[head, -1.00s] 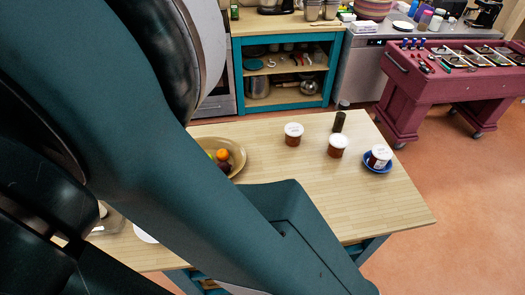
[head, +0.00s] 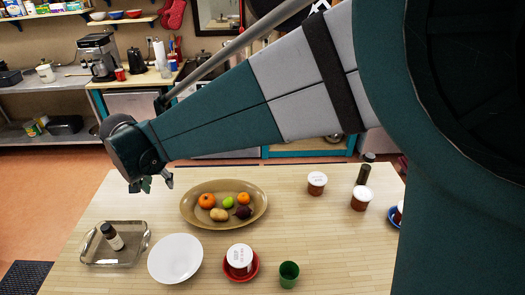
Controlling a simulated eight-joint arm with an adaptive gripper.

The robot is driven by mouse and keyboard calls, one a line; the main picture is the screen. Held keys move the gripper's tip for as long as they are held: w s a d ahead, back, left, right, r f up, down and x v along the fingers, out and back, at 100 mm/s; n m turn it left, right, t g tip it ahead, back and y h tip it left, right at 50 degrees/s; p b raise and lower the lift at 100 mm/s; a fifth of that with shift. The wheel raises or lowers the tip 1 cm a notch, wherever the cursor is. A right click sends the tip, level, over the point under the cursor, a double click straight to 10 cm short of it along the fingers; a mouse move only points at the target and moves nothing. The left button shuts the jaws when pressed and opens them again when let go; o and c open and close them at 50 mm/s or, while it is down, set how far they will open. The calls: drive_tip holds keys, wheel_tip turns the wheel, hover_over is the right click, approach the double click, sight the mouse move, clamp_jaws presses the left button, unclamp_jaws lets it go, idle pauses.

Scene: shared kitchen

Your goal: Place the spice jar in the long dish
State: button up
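I cannot tell which of these two is the long dish. My gripper (head: 155,183) is above the table's back left part, left of the platter and behind the glass dish. Its fingers are apart with nothing visible between them. It touches neither the jar nor the dishes.
White-lidded jars (head: 317,183) and a dark cylinder (head: 363,174) stand at right. My arm hides the table's right edge.

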drive_tip(key=s+d+r, duration=0.2)
drive_tip(key=d+r, duration=0.2)
drive_tip(key=d, duration=1.2)
drive_tip(key=s+d+r, duration=0.1)
drive_tip(key=d+r, duration=0.3)
drive_tip(key=d, duration=1.1)
drive_tip(key=s+d+f+t, duration=0.1)
drive_tip(key=s+d, duration=0.7)
drive_tip(key=d, duration=0.3)
drive_tip(key=s+d+f+t, duration=0.1)
drive_tip(key=s+d, duration=0.7)
drive_tip(key=d, duration=0.3)
drive_tip(key=shift+d+f+t+h, duration=0.2)
drive_tip(key=shift+f+t+h, duration=0.1)
drive_tip(key=shift+f, duration=0.05)
